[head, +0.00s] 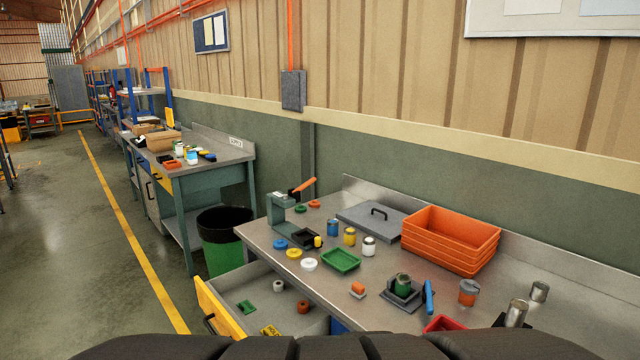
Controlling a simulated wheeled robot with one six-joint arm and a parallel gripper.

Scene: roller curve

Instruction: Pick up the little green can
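A little green can (402,284) stands upright in a dark square holder (388,299) on the near right part of the grey workbench (440,318). Its lower part is hidden by the holder. My gripper is not in view. Only dark rounded parts, likely of my own body, show along the bottom edge.
Blue (333,227), yellow (349,237) and white (368,247) cans stand behind left of the green can. An orange can (468,293) stands to its right. Stacked orange bins (450,240) sit behind. An open yellow-fronted drawer (221,312) juts out at left.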

